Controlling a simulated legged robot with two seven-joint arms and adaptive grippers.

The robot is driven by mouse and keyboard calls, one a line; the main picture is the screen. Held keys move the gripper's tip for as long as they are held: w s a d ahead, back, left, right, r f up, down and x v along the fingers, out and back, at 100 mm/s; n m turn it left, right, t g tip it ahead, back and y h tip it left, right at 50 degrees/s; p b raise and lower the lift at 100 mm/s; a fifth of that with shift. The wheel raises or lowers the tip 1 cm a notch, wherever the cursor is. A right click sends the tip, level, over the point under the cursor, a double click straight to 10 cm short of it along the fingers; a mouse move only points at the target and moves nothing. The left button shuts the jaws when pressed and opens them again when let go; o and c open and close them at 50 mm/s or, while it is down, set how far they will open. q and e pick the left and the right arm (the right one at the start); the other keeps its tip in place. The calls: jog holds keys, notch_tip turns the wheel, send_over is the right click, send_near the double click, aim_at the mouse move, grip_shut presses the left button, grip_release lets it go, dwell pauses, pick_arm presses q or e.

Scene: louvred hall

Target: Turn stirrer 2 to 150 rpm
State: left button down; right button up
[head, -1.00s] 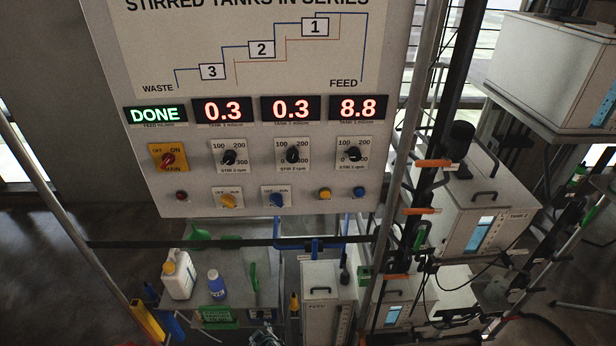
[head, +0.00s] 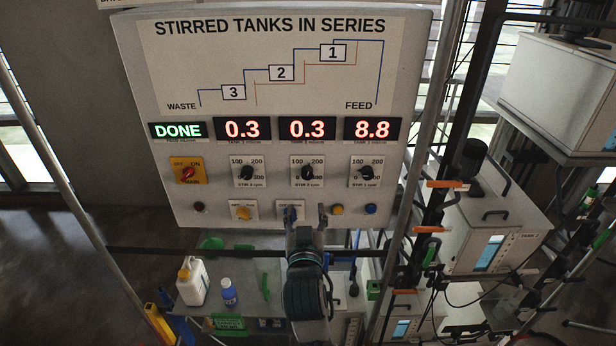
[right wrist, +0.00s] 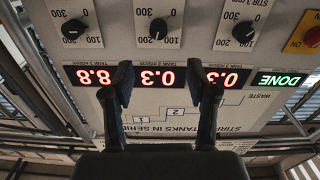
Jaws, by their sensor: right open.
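The stirrer 2 knob (head: 308,172) is the middle of three black dials in a row on the grey panel, on a white plate marked 100, 200 and 300. Its exact setting is too small to read. It also shows upside down in the right wrist view (right wrist: 158,29). My right gripper (head: 304,222) is open and empty, below this knob and in front of the panel's lower edge. In the right wrist view its two fingers (right wrist: 160,76) stand apart, with the knob beyond their tips and nothing between them. My left gripper is not in view.
The stirrer 3 knob (head: 246,173) and stirrer 1 knob (head: 368,173) flank it. A red main switch (head: 188,173) is at the left. Displays read DONE, 0.3, 0.3 and 8.8. Metal posts stand on both sides.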

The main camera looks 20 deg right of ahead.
aim_at(307, 177)
jog(key=p+x, duration=0.1)
jog(key=x, duration=0.5)
jog(key=p+x, duration=0.2)
jog(key=x, duration=0.4)
jog(key=shift+w+d, duration=0.2)
jog(key=shift+d, duration=0.1)
jog(key=shift+w+d, duration=0.1)
jog(key=shift+w, duration=0.4)
